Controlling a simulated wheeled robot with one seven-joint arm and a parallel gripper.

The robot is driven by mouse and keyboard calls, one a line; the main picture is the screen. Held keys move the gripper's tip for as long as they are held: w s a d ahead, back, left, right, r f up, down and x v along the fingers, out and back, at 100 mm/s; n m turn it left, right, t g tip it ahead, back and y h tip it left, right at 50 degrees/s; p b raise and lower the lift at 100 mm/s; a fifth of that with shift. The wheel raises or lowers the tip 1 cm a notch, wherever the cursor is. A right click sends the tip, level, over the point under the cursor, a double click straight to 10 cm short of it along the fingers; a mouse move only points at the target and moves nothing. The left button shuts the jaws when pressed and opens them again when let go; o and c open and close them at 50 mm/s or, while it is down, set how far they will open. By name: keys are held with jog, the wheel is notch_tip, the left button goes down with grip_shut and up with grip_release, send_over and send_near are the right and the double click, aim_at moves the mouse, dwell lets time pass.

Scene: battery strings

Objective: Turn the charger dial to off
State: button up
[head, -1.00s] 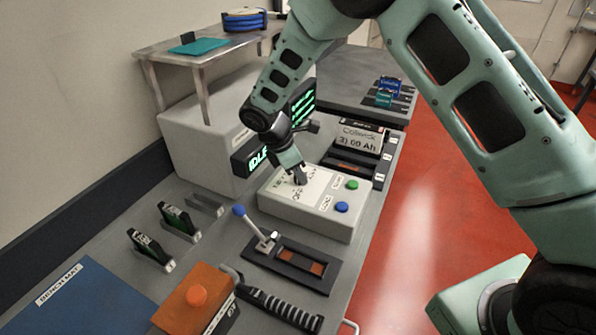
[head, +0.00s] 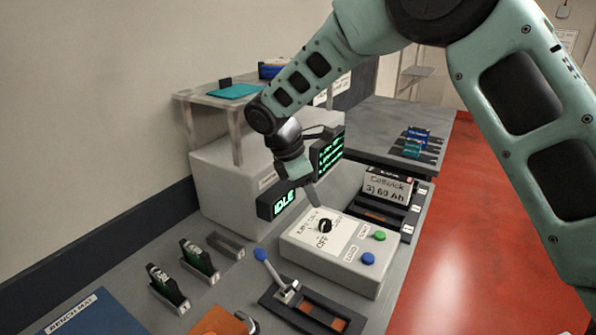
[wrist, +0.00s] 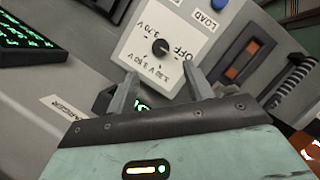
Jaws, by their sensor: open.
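The charger box (head: 335,262) is pale grey with a white dial panel, a green button and a blue button. Its black dial (head: 325,226) is uncovered, with the OFF label beside it on the near side. In the wrist view the dial (wrist: 160,46) lies just beyond the fingertips, with voltage marks around it and OFF to its right. Which mark its pointer meets is too small to tell surely. My gripper (wrist: 162,82) is open and empty, apart from the dial. In the head view my gripper (head: 315,200) is above and behind the dial.
The display (head: 284,204) reads IDLE, close behind my gripper. A blue-tipped lever (head: 262,256) stands in front of the charger. A labelled Cellwick battery (head: 388,186) sits in a rack to the right. Slotted cells (head: 198,256) stand at left.

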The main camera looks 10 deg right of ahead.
jog(key=v, duration=0.7)
jog(key=shift+b, duration=0.4)
jog(key=s+f+m+y, duration=0.1)
jog(key=s+m, duration=0.4)
jog(key=s, duration=1.1)
jog(key=s+f+m+y, duration=0.2)
jog(key=s+m+y, duration=0.2)
jog(key=s, duration=1.3)
jog(key=shift+d+m, duration=0.45)
jog(key=shift+m, duration=0.25)
jog(key=shift+f, duration=0.1)
